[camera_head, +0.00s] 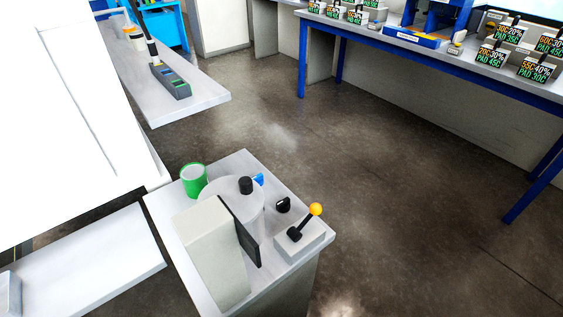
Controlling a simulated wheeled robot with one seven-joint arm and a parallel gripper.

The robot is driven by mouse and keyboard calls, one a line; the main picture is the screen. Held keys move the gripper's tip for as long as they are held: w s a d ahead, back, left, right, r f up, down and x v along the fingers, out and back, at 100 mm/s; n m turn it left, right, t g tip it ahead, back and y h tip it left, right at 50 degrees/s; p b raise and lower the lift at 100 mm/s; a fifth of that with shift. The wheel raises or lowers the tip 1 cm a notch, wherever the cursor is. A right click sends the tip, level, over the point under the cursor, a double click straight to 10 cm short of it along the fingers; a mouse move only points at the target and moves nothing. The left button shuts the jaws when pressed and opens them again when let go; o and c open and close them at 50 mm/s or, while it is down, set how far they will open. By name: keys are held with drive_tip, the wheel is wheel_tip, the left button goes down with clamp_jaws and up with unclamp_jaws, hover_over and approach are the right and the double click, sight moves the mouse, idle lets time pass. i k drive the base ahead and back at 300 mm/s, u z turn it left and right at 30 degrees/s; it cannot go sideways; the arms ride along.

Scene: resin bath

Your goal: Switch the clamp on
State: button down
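A small pale cabinet (160,207) stands in the lower middle of the head view. At its right corner a grey block (305,240) carries a black lever with an orange ball knob (316,209), tilted up to the right. A black rotary knob (283,205) sits just behind it. A round light-grey vessel (222,188) with a black cap (245,185) stands left of the knob, partly hidden by a dark panel (240,232) and a beige box (212,255). No part is labelled as the clamp, and I cannot tell its state. My gripper is not in view.
A green cup (193,181) stands at the cabinet's back left. A large white surface fills the left side. A grey shelf (215,98) holds a dark strip with coloured buttons (171,81). A blue-framed table (440,55) with signs stands at the back right. The floor between is clear.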

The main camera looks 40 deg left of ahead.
sight(259, 178)
drive_tip(key=z, duration=0.05)
drive_tip(key=i, duration=0.65)
drive_tip(key=u, duration=2.5)
drive_tip(key=k, duration=0.65)
drive_tip(key=z, duration=0.4)
